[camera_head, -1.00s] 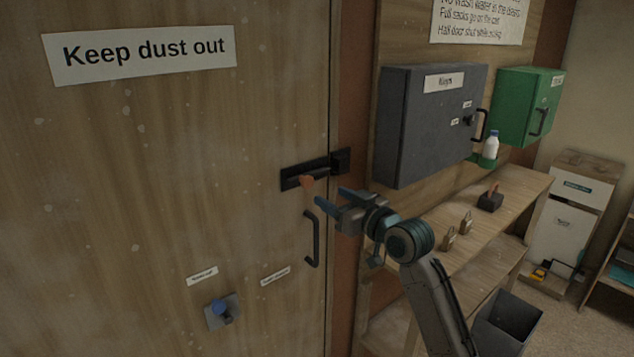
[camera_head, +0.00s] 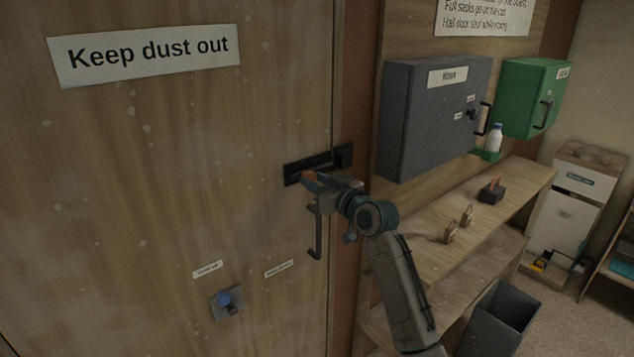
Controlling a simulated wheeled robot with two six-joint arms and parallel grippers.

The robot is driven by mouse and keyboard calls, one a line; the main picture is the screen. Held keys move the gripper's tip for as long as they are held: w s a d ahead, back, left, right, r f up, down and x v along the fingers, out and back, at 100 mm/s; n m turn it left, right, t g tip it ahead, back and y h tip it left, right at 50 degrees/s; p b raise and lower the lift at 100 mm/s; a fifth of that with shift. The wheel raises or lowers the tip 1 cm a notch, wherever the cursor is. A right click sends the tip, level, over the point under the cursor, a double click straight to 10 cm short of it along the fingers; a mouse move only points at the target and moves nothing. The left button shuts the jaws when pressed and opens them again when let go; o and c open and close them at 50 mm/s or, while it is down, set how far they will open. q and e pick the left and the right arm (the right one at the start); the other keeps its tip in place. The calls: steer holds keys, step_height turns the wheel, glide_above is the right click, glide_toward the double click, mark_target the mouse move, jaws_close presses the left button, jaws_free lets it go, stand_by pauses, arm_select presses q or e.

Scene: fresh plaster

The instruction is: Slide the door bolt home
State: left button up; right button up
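The black door bolt (camera_head: 300,168) is mounted on the wooden door (camera_head: 150,180) near its right edge. Its black keeper (camera_head: 344,155) sits on the frame to the right. The gap between the fingers is too small and overlapped to judge. Whether the bolt's end lies in the keeper is hidden. My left gripper is not in view.
A black pull handle (camera_head: 316,235) hangs just below my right gripper. A blue-knobbed fitting (camera_head: 226,302) is lower on the door. To the right are a grey cabinet (camera_head: 425,125), a green cabinet (camera_head: 528,95) and a wooden shelf (camera_head: 420,230) with padlocks.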

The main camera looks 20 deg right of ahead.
mark_target(321, 168)
jaws_close()
steer(key=d+b, duration=0.1)
steer(key=w+d+b, duration=0.1)
steer(key=d, duration=0.1)
steer(key=d+b, duration=0.1)
steer(key=d, duration=0.1)
steer(key=shift+w, duration=0.4)
steer(key=shift+a+r, duration=0.1)
steer(key=o, duration=0.6)
jaws_free()
steer(key=shift+o, duration=0.9)
steer(key=shift+d, duration=0.25)
